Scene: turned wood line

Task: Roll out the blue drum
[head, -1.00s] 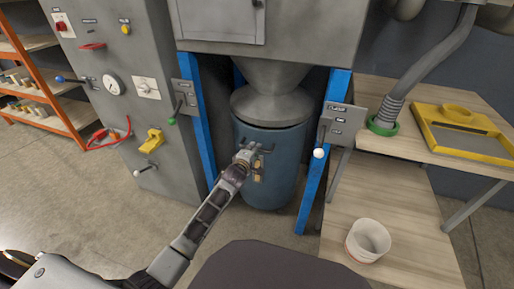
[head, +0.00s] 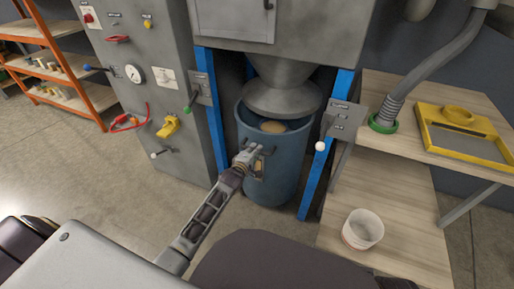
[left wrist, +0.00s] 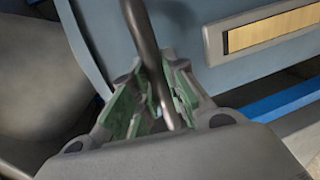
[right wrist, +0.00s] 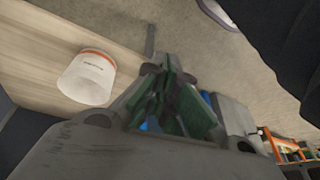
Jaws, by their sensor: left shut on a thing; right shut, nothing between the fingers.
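The blue drum (head: 270,170) stands upright on the floor between two blue posts, under the grey cone (head: 281,92) of the machine. Its open top shows, with tan material inside, and its front rim sits forward of the cone's lid. My left gripper (head: 246,160) is at the drum's front and is shut on the dark bar handle. The left wrist view shows the handle (left wrist: 148,50) between the green-padded fingers (left wrist: 155,105), beside the drum's pale window strip (left wrist: 270,30). My right gripper (right wrist: 178,105) is shut and empty; the head view does not show it.
Blue posts (head: 325,150) flank the drum closely. A lever with a white knob (head: 320,146) is on the right post, a green-knobbed lever (head: 187,110) on the left. A wooden bench with a white bucket (head: 362,229) stands right. Floor in front left is clear.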

